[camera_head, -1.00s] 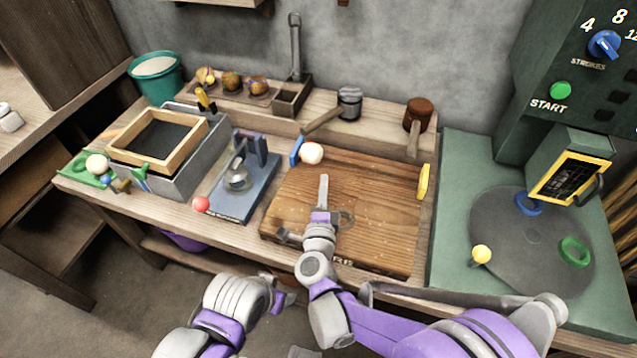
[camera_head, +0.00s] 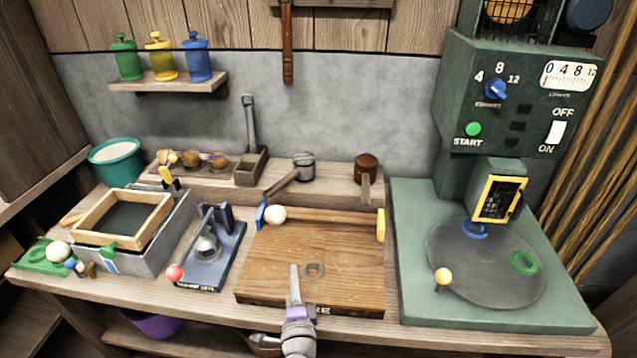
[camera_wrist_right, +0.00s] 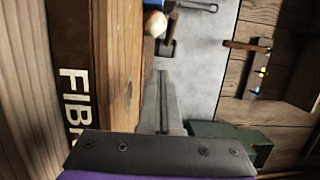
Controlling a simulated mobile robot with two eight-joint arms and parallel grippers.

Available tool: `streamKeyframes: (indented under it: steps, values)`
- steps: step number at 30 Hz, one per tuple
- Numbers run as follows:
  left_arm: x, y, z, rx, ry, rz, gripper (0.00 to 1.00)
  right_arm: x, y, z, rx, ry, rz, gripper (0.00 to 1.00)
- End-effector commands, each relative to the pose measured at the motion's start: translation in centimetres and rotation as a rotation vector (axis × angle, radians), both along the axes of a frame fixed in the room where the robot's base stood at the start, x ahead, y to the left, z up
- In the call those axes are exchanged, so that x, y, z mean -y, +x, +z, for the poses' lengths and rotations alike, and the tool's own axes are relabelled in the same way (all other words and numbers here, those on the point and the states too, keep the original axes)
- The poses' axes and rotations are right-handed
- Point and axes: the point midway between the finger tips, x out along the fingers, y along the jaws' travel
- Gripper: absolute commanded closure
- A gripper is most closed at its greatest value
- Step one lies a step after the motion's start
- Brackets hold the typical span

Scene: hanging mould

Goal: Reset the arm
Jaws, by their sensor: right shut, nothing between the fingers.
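My right gripper (camera_head: 294,272) is at the front edge of the wooden board (camera_head: 345,262), its fingers pointing away from me. Its fingers are together with nothing between them. In the right wrist view the closed fingers (camera_wrist_right: 161,92) show in the middle, beside the board's lettered front edge (camera_wrist_right: 75,100). I cannot tell whether they touch the board. My left gripper is out of view.
A green machine (camera_head: 500,130) with a round plate (camera_head: 485,275) stands right. Left are a blue stand with a red knob (camera_head: 175,272), a grey box with a wooden frame (camera_head: 125,205) and a teal bucket (camera_head: 117,165). A white ball (camera_head: 275,214) is at the board's back left.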

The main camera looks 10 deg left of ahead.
Motion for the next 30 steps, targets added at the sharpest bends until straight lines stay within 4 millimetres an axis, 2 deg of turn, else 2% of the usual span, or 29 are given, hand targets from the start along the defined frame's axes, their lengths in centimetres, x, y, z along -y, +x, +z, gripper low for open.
streamKeyframes:
  steps: [4, 8, 11, 14, 17, 21, 24, 30]
  values:
    - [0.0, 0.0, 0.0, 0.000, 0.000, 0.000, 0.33, 0.6, 0.1, 0.5, 0.003, -0.034, 0.014, 1.00]
    - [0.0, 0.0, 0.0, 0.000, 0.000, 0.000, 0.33, 2.4, -0.1, 2.0, 0.008, -0.184, 0.084, 1.00]
    - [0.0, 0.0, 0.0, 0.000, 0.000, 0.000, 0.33, 4.9, -1.0, 2.8, -0.007, -0.377, 0.170, 1.00]
    - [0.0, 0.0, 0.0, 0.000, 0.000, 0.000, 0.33, 8.0, -2.9, 2.6, -0.049, -0.589, 0.261, 1.00]
    - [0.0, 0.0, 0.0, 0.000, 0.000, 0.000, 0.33, 11.8, -5.6, 1.4, -0.121, -0.796, 0.348, 1.00]
    - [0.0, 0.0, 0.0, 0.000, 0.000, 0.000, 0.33, 17.5, -10.7, -1.1, -0.267, -1.056, 0.467, 1.00]
    - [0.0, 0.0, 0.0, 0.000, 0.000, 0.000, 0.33, 21.3, -14.4, -2.8, -0.379, -1.195, 0.538, 1.00]
    - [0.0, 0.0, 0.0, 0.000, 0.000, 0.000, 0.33, 27.4, -21.4, -5.3, -0.595, -1.380, 0.652, 1.00]
